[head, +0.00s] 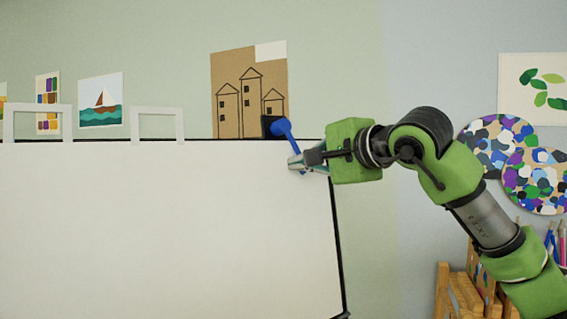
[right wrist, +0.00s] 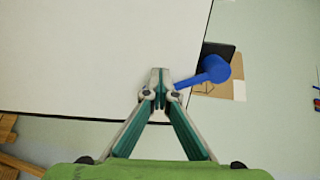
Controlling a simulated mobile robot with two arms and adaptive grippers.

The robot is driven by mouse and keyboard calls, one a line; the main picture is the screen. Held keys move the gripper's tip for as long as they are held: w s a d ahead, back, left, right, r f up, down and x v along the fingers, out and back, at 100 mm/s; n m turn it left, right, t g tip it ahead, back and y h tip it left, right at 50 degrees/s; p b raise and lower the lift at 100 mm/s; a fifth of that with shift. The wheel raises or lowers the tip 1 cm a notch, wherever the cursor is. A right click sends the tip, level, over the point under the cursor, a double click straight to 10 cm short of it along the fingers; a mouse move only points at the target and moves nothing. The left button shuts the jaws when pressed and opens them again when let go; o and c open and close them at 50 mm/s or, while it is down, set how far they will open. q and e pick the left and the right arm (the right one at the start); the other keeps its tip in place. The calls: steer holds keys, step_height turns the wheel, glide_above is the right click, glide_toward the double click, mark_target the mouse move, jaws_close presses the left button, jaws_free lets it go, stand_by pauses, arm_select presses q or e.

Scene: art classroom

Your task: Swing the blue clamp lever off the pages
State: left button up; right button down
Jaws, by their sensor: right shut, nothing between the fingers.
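The blue clamp lever (head: 283,129) is on a black clamp (head: 268,124) at the top right corner of the large white pages (head: 160,230). In the head view it slants down to the right, its lower end at my right gripper (head: 293,163). In the right wrist view the lever (right wrist: 205,75) reaches left from its round pivot, its free end beside the shut fingertips of my right gripper (right wrist: 159,75). The fingers hold nothing. I cannot tell whether they touch the lever. The fingertips are in front of the pages' corner. My left gripper is not in view.
White handle-shaped frames (head: 157,112) stand along the board's top edge. Pictures, including a brown house drawing (head: 240,100), are on the wall behind. Round painted palettes (head: 497,140) and a wooden chair-like piece (head: 462,290) are at the right.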

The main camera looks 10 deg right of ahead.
steer(key=shift+w+d, duration=0.15)
steer(key=shift+d, duration=0.1)
steer(key=shift+w+d+r+p, duration=0.15)
steer(key=shift+w+d+p, duration=0.1)
steer(key=shift+d, duration=0.15)
steer(key=shift+w+d+r+p, duration=0.1)
steer(key=shift+d+r+p, duration=0.05)
steer(key=shift+d+p, duration=0.15)
steer(key=shift+w+d+r+p, duration=0.35)
steer(key=shift+d+r+p, duration=0.15)
steer(key=shift+d+p, duration=0.25)
